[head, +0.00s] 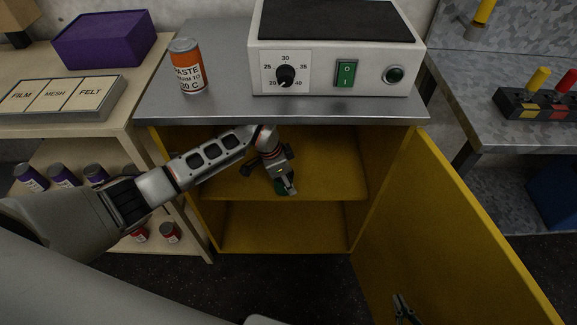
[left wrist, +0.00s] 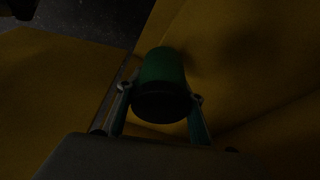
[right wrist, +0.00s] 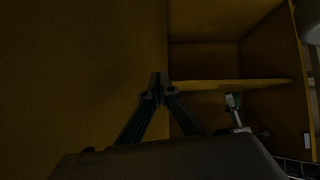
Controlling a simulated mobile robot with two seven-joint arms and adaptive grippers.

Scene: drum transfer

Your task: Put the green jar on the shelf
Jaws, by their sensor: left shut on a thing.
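The green jar (head: 280,186) is dark and small in the head view, inside the yellow cabinet, in front of its middle shelf (head: 335,184). My left gripper (head: 284,180) is shut on it. The left wrist view shows the jar (left wrist: 163,72) between the two fingers (left wrist: 160,100). Whether the jar touches the shelf I cannot tell. My right gripper (head: 405,308) is low by the open cabinet door. In the right wrist view its fingertips (right wrist: 158,82) meet with nothing visible between them.
The yellow door (head: 450,235) stands open at the right. A steel top above the cabinet bears a hotplate (head: 335,60) and an orange paste can (head: 187,68). Shelves at left hold purple-labelled jars (head: 65,174) and red jars (head: 170,232). The cabinet's lower compartment (head: 290,228) looks empty.

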